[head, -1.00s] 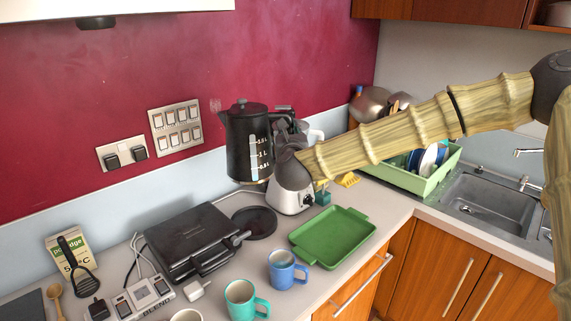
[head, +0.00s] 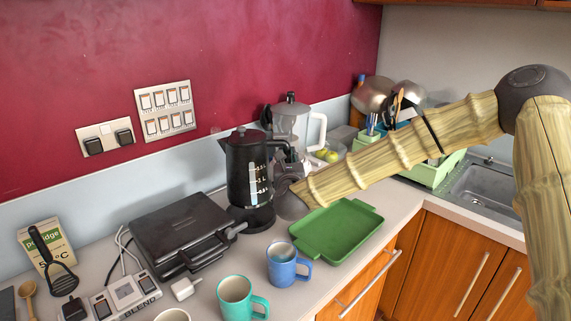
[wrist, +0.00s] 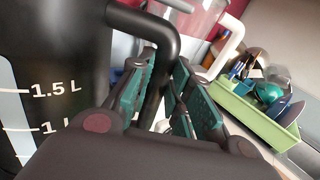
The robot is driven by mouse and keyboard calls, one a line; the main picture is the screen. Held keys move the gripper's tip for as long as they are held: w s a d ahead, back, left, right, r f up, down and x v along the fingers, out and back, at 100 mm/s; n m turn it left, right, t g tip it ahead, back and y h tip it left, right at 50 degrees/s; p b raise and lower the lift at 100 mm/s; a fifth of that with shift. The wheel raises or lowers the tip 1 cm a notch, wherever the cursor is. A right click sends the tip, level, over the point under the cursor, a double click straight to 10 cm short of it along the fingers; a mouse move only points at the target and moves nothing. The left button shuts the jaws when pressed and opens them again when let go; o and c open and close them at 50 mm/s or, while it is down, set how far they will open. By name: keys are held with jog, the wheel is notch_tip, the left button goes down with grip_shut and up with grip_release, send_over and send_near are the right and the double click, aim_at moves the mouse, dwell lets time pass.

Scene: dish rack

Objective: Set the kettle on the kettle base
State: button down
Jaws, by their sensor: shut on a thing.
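The black kettle (head: 240,168), with a clear level window, stands upright over the round black kettle base (head: 257,222) on the counter. Its bottom meets the base in the head view, with no clear gap; whether it is fully seated I cannot tell. My gripper (head: 286,170) is on the kettle's right side, shut on its handle. In the wrist view the kettle (wrist: 50,60) fills the left, and the black handle passes between the teal pads of my gripper (wrist: 160,92). The base is out of the wrist view.
A black grill (head: 185,232) sits left of the base, and a green tray (head: 335,232) to the right. A blender (head: 290,122) stands behind. Blue (head: 282,268) and teal (head: 237,300) mugs are in front. The dish rack (head: 437,175) is further right.

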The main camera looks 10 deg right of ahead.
jog(key=shift+a+f+b, duration=0.1)
jog(key=shift+f+b, duration=0.5)
jog(key=shift+f, duration=2.25)
jog(key=shift+s+b, duration=0.1)
jog(key=shift+b, duration=0.9)
jog(key=shift+f+b, duration=0.65)
dwell(0.4)
jog(key=c, duration=1.6)
grip_release()
jog(key=s+a+b, duration=0.1)
jog(key=s+b, duration=0.2)
jog(key=s, duration=0.8)
jog(key=shift+f, duration=0.1)
